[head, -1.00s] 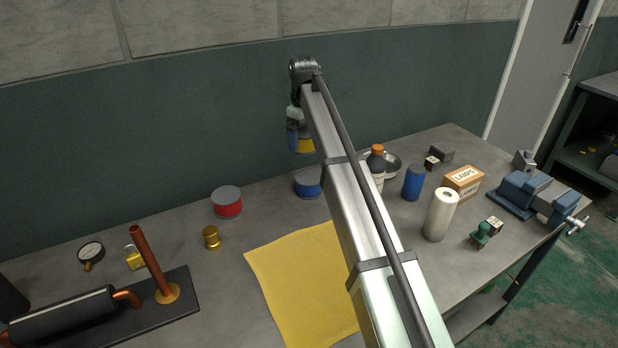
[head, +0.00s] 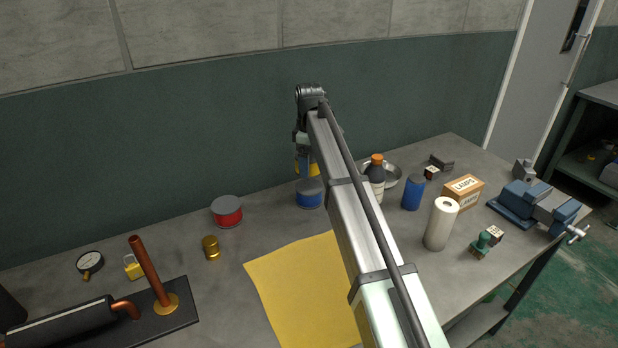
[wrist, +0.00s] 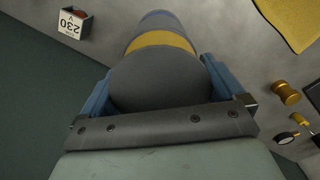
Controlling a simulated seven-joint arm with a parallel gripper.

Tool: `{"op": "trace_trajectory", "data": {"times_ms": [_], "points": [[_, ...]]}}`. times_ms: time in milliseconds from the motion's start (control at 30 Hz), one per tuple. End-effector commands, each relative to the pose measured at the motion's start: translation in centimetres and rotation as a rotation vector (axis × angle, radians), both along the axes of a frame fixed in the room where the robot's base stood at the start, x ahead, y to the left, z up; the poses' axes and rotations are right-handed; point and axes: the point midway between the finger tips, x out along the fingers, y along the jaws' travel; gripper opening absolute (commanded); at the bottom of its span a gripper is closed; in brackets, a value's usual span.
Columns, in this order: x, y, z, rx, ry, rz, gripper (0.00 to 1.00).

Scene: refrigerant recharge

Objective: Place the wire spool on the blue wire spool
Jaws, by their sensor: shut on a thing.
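My gripper (head: 306,162) is shut on the yellow wire spool (head: 313,169), partly hidden behind my arm in the head view. In the wrist view, my gripper's blue fingers (wrist: 158,82) stand on both sides of the spool's grey round end, and its yellow band (wrist: 163,41) shows beyond. The blue wire spool (head: 309,194) stands on the bench just below the held spool. In the wrist view the blue wire spool (wrist: 157,17) shows past the yellow one, roughly in line with it. I cannot tell whether the two touch.
A red wire spool (head: 227,212) and a brass fitting (head: 211,248) stand to the left. An orange-capped bottle (head: 375,178), a blue can (head: 413,193) and a paper roll (head: 440,224) stand to the right. A yellow cloth (head: 303,285) lies in front.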

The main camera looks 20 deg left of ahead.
Motion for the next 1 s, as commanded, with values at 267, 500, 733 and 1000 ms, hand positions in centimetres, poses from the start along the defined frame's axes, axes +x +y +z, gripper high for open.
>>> {"op": "trace_trajectory", "data": {"times_ms": [267,500,733,1000], "points": [[0.0,0.0,-2.5,0.000,0.000,-0.001,0.43],[0.0,0.0,-5.2,0.000,0.001,-0.001,0.43],[0.0,0.0,-5.7,0.000,-0.001,-0.001,0.43],[0.0,0.0,-6.0,0.000,0.000,-0.001,0.98]]}}
